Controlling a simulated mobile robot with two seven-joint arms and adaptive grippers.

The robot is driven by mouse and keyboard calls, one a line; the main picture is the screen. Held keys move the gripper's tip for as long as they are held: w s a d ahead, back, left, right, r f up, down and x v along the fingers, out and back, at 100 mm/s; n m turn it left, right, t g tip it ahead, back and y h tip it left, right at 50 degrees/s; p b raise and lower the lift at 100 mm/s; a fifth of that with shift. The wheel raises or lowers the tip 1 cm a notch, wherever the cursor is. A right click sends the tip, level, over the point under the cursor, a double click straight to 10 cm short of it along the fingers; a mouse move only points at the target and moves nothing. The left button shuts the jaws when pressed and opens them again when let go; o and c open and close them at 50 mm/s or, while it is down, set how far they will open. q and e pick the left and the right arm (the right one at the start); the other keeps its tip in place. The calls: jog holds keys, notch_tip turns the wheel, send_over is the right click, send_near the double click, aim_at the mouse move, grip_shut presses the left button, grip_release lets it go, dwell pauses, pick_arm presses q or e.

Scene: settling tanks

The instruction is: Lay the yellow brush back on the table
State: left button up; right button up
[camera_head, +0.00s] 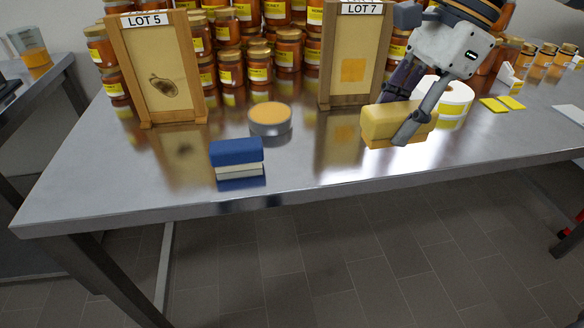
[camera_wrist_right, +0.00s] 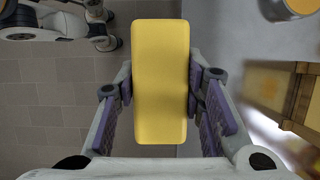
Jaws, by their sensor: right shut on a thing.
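The yellow brush (camera_head: 396,124) is a yellow block held in my right gripper (camera_head: 402,117), near the front right part of the steel table (camera_head: 310,165). In the right wrist view the brush (camera_wrist_right: 160,80) sits between the two purple-padded fingers of the right gripper (camera_wrist_right: 160,95), which are shut on its sides. In that view the brush overlaps both the floor and the table edge. The head view does not clearly show whether its underside touches the table. Its bristles cannot be made out.
A blue brush (camera_head: 237,157) with pale bristles stands near the front edge. A round tin (camera_head: 270,119), the LOT 5 frame (camera_head: 157,115) and the LOT 7 frame (camera_head: 350,98) stand behind. A label roll (camera_head: 455,100) is behind the right gripper. The front middle is clear.

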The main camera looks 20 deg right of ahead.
jog(key=shift+s+a+r, duration=0.2)
jog(key=shift+a+r, duration=0.05)
jog(key=shift+a, duration=0.3)
jog(key=shift+w+a, duration=0.15)
jog(key=shift+a, duration=0.1)
jog(key=w+f, duration=0.3)
jog(key=w, duration=0.1)
jog(key=w+a+f+b, duration=0.1)
jog(key=w+f, duration=0.2)
jog(key=w, duration=0.1)
jog(key=w+f, duration=0.3)
jog(key=w, duration=0.1)
jog(key=shift+a, duration=0.25)
jog(key=shift+w+f+b, duration=0.3)
jog(key=shift+w, duration=0.05)
jog(key=f, duration=0.3)
jog(key=shift+w+a+f+b, duration=0.1)
jog(key=shift+w+a+b, duration=0.1)
jog(key=shift+w+b, duration=0.2)
jog(key=shift+f, duration=0.2)
jog(key=shift+c, duration=0.5)
pick_arm(q)
jog(key=shift+g, duration=0.7)
jog(key=s+f, duration=0.3)
jog(key=shift+s+a, duration=0.25)
jog(key=shift+a, duration=0.05)
pick_arm(e)
jog(key=shift+r, duration=0.15)
pick_arm(q)
jog(key=shift+w+r, duration=0.1)
